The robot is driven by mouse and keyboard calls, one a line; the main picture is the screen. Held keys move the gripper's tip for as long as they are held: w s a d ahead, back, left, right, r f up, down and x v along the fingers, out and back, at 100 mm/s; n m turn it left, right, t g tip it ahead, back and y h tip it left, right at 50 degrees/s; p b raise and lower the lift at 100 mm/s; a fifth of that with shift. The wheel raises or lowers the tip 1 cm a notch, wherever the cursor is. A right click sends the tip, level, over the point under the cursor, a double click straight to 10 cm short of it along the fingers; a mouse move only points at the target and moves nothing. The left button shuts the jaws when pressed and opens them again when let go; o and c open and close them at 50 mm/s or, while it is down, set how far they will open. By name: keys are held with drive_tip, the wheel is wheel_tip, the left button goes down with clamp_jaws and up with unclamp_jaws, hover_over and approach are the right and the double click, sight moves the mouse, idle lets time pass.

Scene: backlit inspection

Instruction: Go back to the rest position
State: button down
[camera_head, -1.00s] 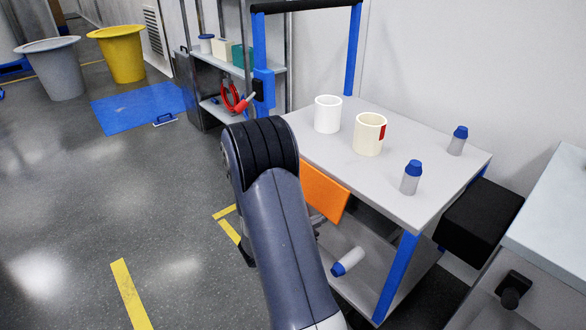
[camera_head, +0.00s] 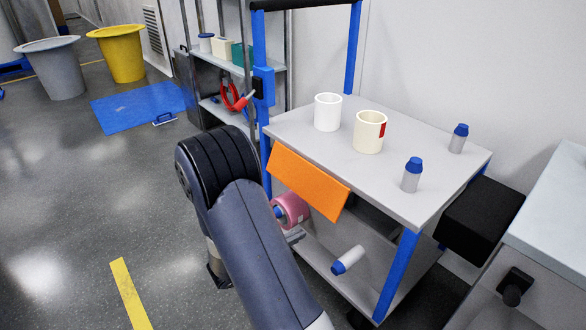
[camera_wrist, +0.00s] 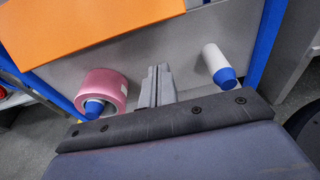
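My gripper (camera_wrist: 157,84) shows in the wrist view with its two grey fingers close together and nothing visible between them. It points towards the lower shelf of the cart, between a pink roll (camera_wrist: 103,90) and a white bottle with a blue cap (camera_wrist: 216,62). In the head view my arm stands in front of the cart's left side and hides most of the gripper. The pink roll (camera_head: 291,209) shows just right of my arm. The white bottle (camera_head: 347,260) lies on its side on the lower shelf.
The cart top (camera_head: 315,150) carries a white cup (camera_head: 327,112), a cream cup with a red mark (camera_head: 369,132) and two blue-capped bottles (camera_head: 411,175) (camera_head: 458,138). An orange panel (camera_head: 307,182) hangs at its front edge. Open floor (camera_head: 70,210) lies to the left.

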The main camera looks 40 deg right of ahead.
drive_tip(key=shift+s+a+f, duration=0.1)
drive_tip(key=shift+a+f, duration=0.1)
drive_tip(key=shift+a, duration=0.75)
drive_tip(key=shift+d, duration=0.1)
drive_tip(key=d+r, duration=0.2)
drive_tip(key=d, duration=0.8)
drive_tip(key=shift+w+p, duration=0.45)
drive_tip(key=shift+r, duration=0.1)
drive_tip(key=shift+a, duration=0.1)
